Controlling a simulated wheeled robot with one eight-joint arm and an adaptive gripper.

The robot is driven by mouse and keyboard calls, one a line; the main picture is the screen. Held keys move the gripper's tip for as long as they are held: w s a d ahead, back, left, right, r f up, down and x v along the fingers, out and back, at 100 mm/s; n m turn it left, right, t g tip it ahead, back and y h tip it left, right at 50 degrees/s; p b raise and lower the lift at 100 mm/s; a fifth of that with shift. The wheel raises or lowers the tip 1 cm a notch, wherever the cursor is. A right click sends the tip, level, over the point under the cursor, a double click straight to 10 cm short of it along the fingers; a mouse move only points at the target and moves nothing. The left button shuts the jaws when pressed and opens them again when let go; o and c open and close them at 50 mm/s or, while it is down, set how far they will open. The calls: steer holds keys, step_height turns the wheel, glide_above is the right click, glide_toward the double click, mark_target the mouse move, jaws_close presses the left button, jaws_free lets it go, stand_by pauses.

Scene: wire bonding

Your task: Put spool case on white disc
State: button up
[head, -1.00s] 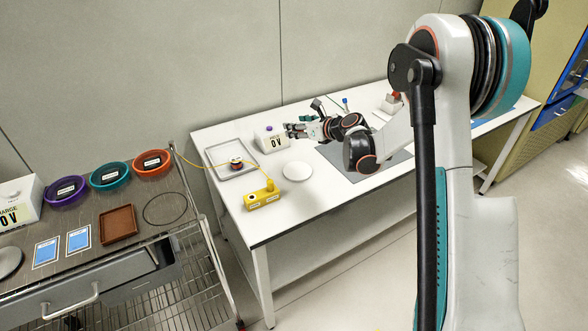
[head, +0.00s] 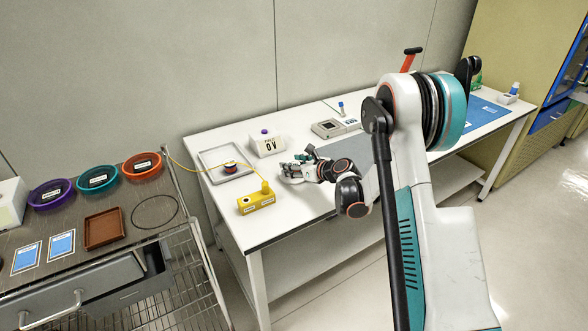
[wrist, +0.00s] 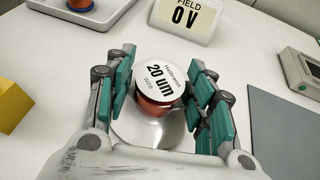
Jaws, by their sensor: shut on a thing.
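The spool case (wrist: 158,84) is round, with a white lid labelled "20 um" and a copper-red body. It sits between the teal-padded fingers of my gripper (wrist: 160,92) in the wrist view, slightly tilted. My gripper is shut on it. The white disc (wrist: 152,136) shows below and around the case; I cannot tell whether the case touches it. In the head view my gripper (head: 290,172) is low over the white table (head: 232,215) and hides most of the disc and the case.
A yellow block (head: 256,203) stands left of my gripper. A metal tray (head: 208,172) holding a spool (head: 230,167) and a field meter (head: 267,145) stand behind. A grey instrument (head: 328,129) and a grey mat (wrist: 285,122) lie to the right.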

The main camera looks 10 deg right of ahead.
steer(key=shift+f, duration=0.15)
steer(key=o, duration=1.2)
steer(key=shift+c, duration=0.2)
steer(key=shift+r, duration=0.25)
steer(key=p+v, duration=0.3)
steer(key=v, duration=0.9)
steer(key=shift+f, duration=0.15)
